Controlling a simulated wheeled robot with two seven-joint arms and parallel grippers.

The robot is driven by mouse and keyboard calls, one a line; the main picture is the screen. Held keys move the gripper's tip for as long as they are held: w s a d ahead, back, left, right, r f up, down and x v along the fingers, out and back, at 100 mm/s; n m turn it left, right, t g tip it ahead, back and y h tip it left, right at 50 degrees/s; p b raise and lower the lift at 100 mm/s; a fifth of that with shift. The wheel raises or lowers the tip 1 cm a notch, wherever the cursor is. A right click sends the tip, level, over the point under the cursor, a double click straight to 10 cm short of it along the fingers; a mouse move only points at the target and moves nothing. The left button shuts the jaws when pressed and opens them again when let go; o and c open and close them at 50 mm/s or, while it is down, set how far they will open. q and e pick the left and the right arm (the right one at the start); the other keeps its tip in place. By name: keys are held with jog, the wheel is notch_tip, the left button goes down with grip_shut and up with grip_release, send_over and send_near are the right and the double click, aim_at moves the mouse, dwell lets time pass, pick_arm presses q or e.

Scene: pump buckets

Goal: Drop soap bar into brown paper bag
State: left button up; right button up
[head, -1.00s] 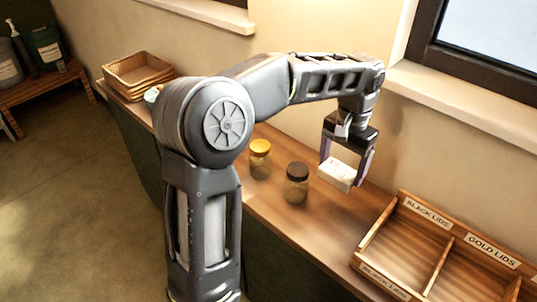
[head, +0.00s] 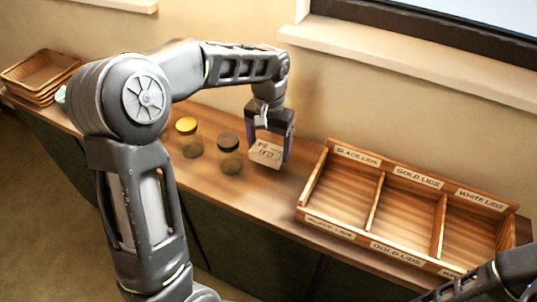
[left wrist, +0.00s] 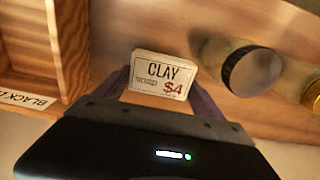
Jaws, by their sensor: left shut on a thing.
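The soap bar (head: 264,156) is a pale block with a printed label. In the left wrist view the bar (left wrist: 161,70) shows "CLAY" and "$4". My left gripper (head: 269,150) is shut on it, with a finger at each side, over the counter between the dark-lidded jar and the lid tray. The gap below the bar is hard to judge. The fingers also show around it in the left wrist view (left wrist: 163,84). No brown paper bag is in view. Part of my right arm enters at the lower right of the head view; its gripper is out of frame.
A wooden tray (head: 330,233) with compartments labelled for black, gold and white lids stands right of the bar. A dark-lidded jar (head: 230,160) and a yellow-lidded jar (head: 189,143) stand left of it. Stacked wicker baskets (head: 40,78) sit at the counter's far left.

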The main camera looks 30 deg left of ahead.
aim_at(269, 148)
pick_arm(q)
notch_tip(269, 148, down, 3)
jog(key=shift+f+p, duration=0.1)
jog(key=shift+p, duration=0.2)
jog(key=shift+f, duration=0.2)
jog(key=shift+f, duration=0.2)
jog(key=o, duration=1.5)
jog(key=shift+r, duration=0.2)
notch_tip(269, 148, up, 12)
jog(key=shift+r+b, duration=0.1)
jog(key=shift+b, duration=0.5)
